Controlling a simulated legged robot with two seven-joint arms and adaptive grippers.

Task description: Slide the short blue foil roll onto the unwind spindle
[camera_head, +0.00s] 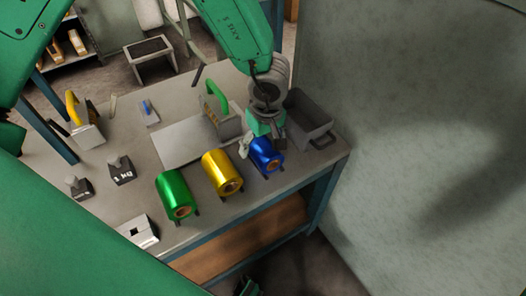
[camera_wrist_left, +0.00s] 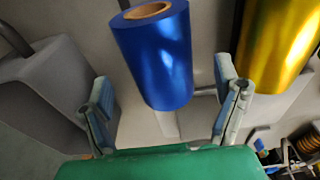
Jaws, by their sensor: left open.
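The short blue foil roll (camera_head: 267,155) lies on a dark cradle near the front right of the table, right of the yellow roll. My left gripper (camera_head: 260,142) reaches down from above at this roll and partly covers its back. In the left wrist view, the blue roll (camera_wrist_left: 155,60) shows between the two spread fingers (camera_wrist_left: 165,108), with its brown core end at the top. The fingers are open, and I cannot tell whether either touches the roll. I cannot make out the unwind spindle for certain.
A yellow roll (camera_head: 222,173) and a green roll (camera_head: 176,194) lie in cradles to the left. A grey bin (camera_head: 309,118) stands close on the right. Behind are a green-handled block (camera_head: 222,118) and a grey plate (camera_head: 186,142). Dark weights (camera_head: 121,170) stand at left.

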